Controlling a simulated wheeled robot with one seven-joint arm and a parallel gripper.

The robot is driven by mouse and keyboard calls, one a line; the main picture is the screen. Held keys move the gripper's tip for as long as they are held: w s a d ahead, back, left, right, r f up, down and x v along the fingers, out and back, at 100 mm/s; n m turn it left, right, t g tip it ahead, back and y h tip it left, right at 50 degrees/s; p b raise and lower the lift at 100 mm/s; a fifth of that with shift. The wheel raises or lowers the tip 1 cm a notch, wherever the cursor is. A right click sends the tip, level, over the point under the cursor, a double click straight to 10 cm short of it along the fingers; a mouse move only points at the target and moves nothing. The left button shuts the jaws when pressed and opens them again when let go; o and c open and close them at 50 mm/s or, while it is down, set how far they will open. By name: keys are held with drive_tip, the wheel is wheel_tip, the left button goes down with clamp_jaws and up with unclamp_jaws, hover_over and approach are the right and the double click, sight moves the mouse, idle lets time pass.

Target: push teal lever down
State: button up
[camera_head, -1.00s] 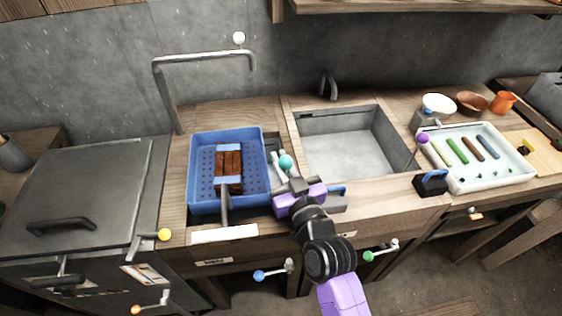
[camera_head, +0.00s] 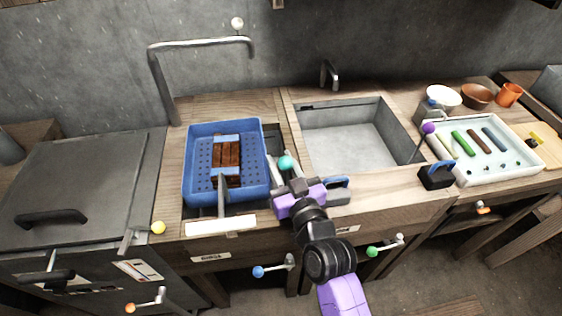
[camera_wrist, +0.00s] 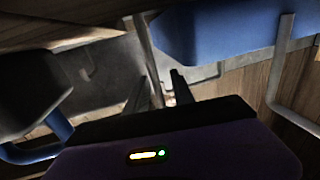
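The teal lever's round knob (camera_head: 285,162) shows in the head view, between the blue tray and the sink. My gripper (camera_head: 287,187) is just below the knob in that picture, low beside the tray. I cannot tell whether it touches the lever. In the wrist view, the two dark fingers of my gripper (camera_wrist: 164,88) stand a little apart, with nothing clearly held between them. The teal knob does not show there. Most of the lever's rod is hidden in the head view.
The blue perforated tray (camera_head: 189,175) with brown blocks stands close on the left. The sink (camera_head: 345,150) lies to the right. A blue-handled grey block (camera_head: 338,192) is right beside my gripper. Blue (camera_head: 258,272) and green (camera_head: 372,251) knobs are on the counter front.

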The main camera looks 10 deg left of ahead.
drive_tip(key=b+v, duration=0.1)
drive_tip(key=v, duration=0.6)
drive_tip(key=shift+s+d, duration=0.15)
drive_tip(key=shift+s, duration=0.15)
idle(0.3)
